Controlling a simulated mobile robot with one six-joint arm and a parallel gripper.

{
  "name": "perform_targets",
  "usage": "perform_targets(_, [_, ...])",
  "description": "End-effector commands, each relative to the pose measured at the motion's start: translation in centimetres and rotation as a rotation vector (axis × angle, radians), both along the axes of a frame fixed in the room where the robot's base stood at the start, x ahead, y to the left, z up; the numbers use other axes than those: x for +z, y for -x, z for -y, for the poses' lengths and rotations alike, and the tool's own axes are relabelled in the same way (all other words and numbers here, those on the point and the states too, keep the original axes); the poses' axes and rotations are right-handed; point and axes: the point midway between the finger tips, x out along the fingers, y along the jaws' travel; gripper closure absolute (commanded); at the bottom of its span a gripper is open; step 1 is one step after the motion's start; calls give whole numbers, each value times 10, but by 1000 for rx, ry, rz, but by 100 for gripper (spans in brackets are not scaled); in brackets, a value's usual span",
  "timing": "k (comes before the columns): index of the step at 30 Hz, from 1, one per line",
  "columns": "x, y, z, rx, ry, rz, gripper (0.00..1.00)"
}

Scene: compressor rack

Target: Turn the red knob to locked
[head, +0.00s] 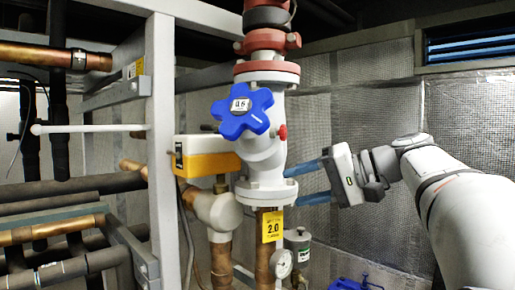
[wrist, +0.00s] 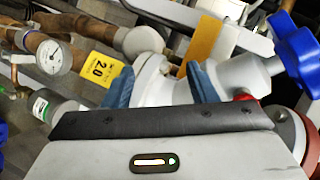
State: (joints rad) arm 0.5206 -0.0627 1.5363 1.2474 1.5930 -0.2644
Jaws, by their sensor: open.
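The red knob (head: 283,132) is a small knob on the right side of the white valve body (head: 262,150) in the head view. In the wrist view the red knob (wrist: 245,97) shows only partly, behind the top edge of my gripper housing and right of the right finger. My gripper (head: 293,187) is open, with its two blue fingers pointing left, below and to the right of the knob. In the wrist view the fingers of my gripper (wrist: 160,68) are apart, with white valve body between them in the picture. I cannot tell whether they touch it. Nothing is held.
A blue star-shaped handwheel (head: 243,111) sits on the valve front. A yellow-and-white box (head: 206,156) is at its left, a yellow 2.0 tag (head: 272,226) and a gauge (head: 281,262) are below. A white frame post (head: 160,150) stands left.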

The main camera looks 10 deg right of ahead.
Motion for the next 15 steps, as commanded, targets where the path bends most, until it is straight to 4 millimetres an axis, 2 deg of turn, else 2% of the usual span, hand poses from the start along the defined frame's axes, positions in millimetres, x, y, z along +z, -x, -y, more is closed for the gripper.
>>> perform_targets(1, [23,-5,18,15,-50,73,48])
perform_targets(3, [53,-4,34,50,-103,168,48])
perform_targets(6, [82,2,51,89,-148,274,48])
perform_targets(11, [102,7,58,122,-177,351,48])
perform_targets(15, [105,1,43,129,-180,357,48])
